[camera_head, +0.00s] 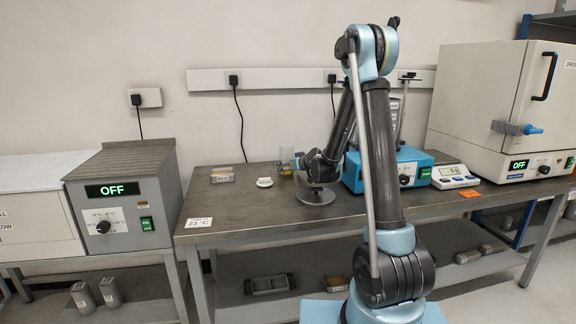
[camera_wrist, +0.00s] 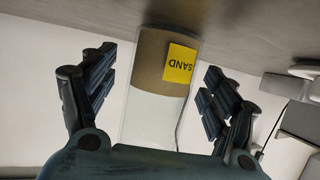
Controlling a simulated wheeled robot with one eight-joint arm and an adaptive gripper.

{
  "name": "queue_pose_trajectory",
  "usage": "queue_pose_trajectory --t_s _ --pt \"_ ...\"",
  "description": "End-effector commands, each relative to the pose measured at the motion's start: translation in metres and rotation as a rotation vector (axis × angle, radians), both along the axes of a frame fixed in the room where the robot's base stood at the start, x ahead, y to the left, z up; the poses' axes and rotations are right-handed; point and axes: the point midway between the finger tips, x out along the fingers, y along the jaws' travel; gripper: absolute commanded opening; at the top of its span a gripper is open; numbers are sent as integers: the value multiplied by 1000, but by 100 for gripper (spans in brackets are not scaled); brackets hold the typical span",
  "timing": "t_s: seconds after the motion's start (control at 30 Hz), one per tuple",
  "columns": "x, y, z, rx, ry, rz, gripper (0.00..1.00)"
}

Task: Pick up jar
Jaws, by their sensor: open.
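The jar (camera_wrist: 150,62) is a clear cylinder with brown contents and a yellow label reading SAND. It appears upside down in the wrist view, standing on the table. My gripper (camera_wrist: 160,68) is open, with one finger on each side of the jar and visible gaps between fingers and glass.
The workbench (camera_head: 240,205) also bears a small white object (camera_head: 264,182), a small clear box (camera_head: 222,175), a round grey plate stand (camera_head: 316,196), a blue device (camera_head: 411,160) and a scale (camera_head: 455,177). A white oven (camera_head: 480,90) stands at right. The bench's front left is mostly clear.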

Motion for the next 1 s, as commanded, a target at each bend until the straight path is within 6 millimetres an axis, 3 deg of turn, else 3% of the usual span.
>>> queue_pose_trajectory --t_s 0.2,0.5,0.57,0.8,1.0 --pt "15 12 -8 0 0 1 79" --pt "18 13 -10 0 0 0 79" --pt "18 13 -10 0 0 0 70" --pt "18 13 -10 0 0 0 16" --pt "18 13 -9 1 -1 0 16"
